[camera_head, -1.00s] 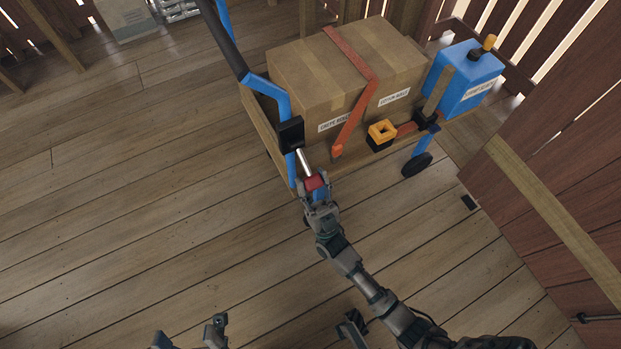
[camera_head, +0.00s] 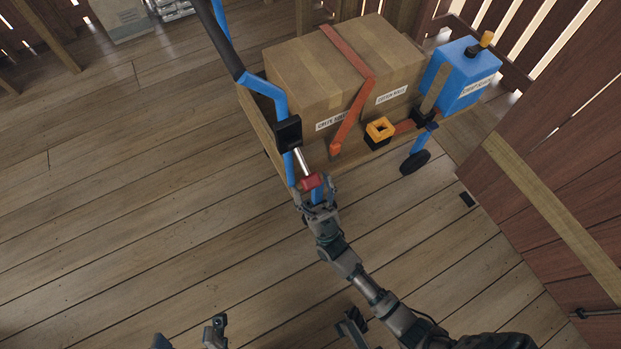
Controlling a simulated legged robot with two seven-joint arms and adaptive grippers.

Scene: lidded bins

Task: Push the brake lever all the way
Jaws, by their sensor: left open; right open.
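The brake lever (camera_head: 303,164) is a short metal rod with a red end knob (camera_head: 310,181). It sticks out from a black bracket (camera_head: 288,132) on the cart's blue frame and points down towards me. My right gripper (camera_head: 316,196) is open just below the red knob, with its fingers close around the knob's lower side; I cannot tell whether they touch it. My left gripper (camera_head: 190,336) is open and empty at the bottom edge, well away from the cart, and partly cut off.
The cart carries a large cardboard box (camera_head: 335,75) under an orange strap (camera_head: 350,115) and a blue canister (camera_head: 458,75). A black wheel (camera_head: 415,162) shows at right. A wooden door (camera_head: 560,190) stands at right. The plank floor (camera_head: 130,200) at left is clear.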

